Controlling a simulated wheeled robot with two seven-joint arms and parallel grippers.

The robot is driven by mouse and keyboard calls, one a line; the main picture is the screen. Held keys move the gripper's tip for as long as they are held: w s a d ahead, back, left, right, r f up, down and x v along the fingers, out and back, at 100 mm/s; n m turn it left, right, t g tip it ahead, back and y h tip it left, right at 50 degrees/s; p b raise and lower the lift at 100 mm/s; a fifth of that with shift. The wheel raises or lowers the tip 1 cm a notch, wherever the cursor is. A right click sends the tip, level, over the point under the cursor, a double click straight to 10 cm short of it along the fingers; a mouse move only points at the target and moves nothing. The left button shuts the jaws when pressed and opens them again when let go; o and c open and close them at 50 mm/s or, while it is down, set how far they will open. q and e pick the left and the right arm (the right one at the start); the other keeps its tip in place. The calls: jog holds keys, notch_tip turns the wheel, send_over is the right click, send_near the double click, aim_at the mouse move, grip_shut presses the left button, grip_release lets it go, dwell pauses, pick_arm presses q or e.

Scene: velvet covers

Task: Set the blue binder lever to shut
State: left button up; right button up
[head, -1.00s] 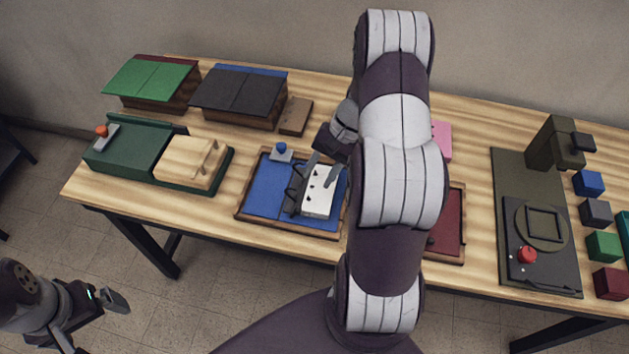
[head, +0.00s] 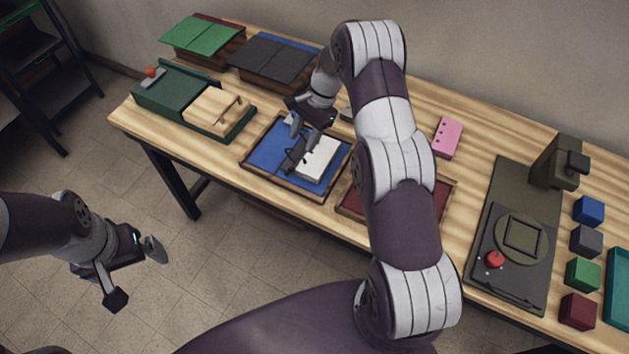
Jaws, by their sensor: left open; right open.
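The blue binder (head: 262,160) lies open in a wooden-framed tray on the table, with white paper (head: 317,157) on its right half and dark rings along the middle. My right gripper (head: 299,134) is open over the back part of the binder, fingers pointing down. It covers the spot of the lever, so the blue knob is hidden and I cannot tell the lever's position or whether a finger touches it. My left gripper (head: 136,274) is open and empty, off the table above the floor at the lower left.
A green press (head: 170,95) with a red-knobbed lever stands at the left. Green (head: 203,37) and black (head: 273,59) covered boxes stand behind. A dark red binder (head: 350,204) sits partly behind my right arm. A pink block (head: 447,137) and an olive machine (head: 508,240) are to the right.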

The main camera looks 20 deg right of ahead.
jog(key=m, duration=0.1)
jog(key=m+b, duration=0.2)
jog(key=b, duration=0.1)
send_near(291, 168)
jog(key=shift+w+a+f, duration=0.15)
jog(key=shift+w+f, duration=0.1)
jog(key=shift+f, duration=0.3)
jog(key=shift+w+a+f, duration=0.1)
jog(key=shift+w+f, duration=0.1)
jog(key=shift+f, duration=0.35)
jog(key=shift+s+a+f+p, duration=0.2)
jog(key=shift+a+f+p, duration=0.1)
jog(key=shift+f+p, duration=0.3)
jog(key=shift+s+a+f+p, duration=0.25)
jog(key=shift+a+f+p, duration=0.05)
jog(key=shift+f+p, duration=0.25)
jog(key=p+x, duration=0.1)
jog(key=x, duration=0.4)
jog(key=shift+w+f, duration=0.15)
jog(key=shift+w, duration=0.05)
jog(key=shift+a+f, duration=0.1)
jog(key=shift+f, duration=0.15)
pick_arm(q)
jog(key=shift+r, duration=0.15)
pick_arm(e)
jog(key=shift+s+f, duration=0.1)
